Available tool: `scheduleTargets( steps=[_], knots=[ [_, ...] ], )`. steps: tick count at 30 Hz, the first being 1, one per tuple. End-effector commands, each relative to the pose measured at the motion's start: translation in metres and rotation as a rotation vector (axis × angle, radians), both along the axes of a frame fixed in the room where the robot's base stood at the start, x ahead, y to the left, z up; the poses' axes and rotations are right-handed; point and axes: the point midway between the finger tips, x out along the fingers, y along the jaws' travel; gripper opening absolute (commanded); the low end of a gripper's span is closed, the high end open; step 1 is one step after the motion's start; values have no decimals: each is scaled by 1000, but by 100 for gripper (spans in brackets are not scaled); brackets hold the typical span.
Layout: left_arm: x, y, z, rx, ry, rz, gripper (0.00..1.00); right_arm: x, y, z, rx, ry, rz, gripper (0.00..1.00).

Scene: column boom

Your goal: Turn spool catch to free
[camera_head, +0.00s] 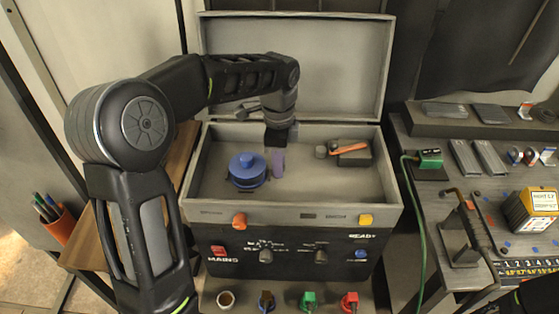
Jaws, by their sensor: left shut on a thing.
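My left arm reaches in from the left, over an open grey case (300,209). My left gripper (277,148) points down inside the case and is shut on a small upright purple piece (278,164); the fingertips are small and partly hidden. A round blue spool (247,171) with a knob on top stands in the case just left of the purple piece, with a small gap between them. No label shows which part is the spool catch. My right gripper is not in view.
An orange-handled lever (349,148) on a dark block lies right of the gripper inside the case. The raised lid (330,60) stands behind. The front panel bears knobs and a red switch (219,251). A cluttered bench (420,180) is at right.

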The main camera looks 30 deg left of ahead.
Motion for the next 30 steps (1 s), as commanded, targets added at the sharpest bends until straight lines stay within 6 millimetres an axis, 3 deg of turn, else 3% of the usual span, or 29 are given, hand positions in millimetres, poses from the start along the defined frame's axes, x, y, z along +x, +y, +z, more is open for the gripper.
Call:
scheduleTargets(
  steps=[6, 7, 14, 23, 30],
  knots=[
    [1, 1, 1, 2, -2, -1, 0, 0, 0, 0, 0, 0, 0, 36],
    [1, 1, 1, 2, -2, -1, 29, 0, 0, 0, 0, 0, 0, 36],
    [0, 0, 0, 2, -2, 0, 48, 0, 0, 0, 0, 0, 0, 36],
    [0, 0, 1, 0, -1, 0, 48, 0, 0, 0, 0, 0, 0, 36],
    [1, 0, 24, 1, -5, 0, 48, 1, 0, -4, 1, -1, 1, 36]
  ],
)
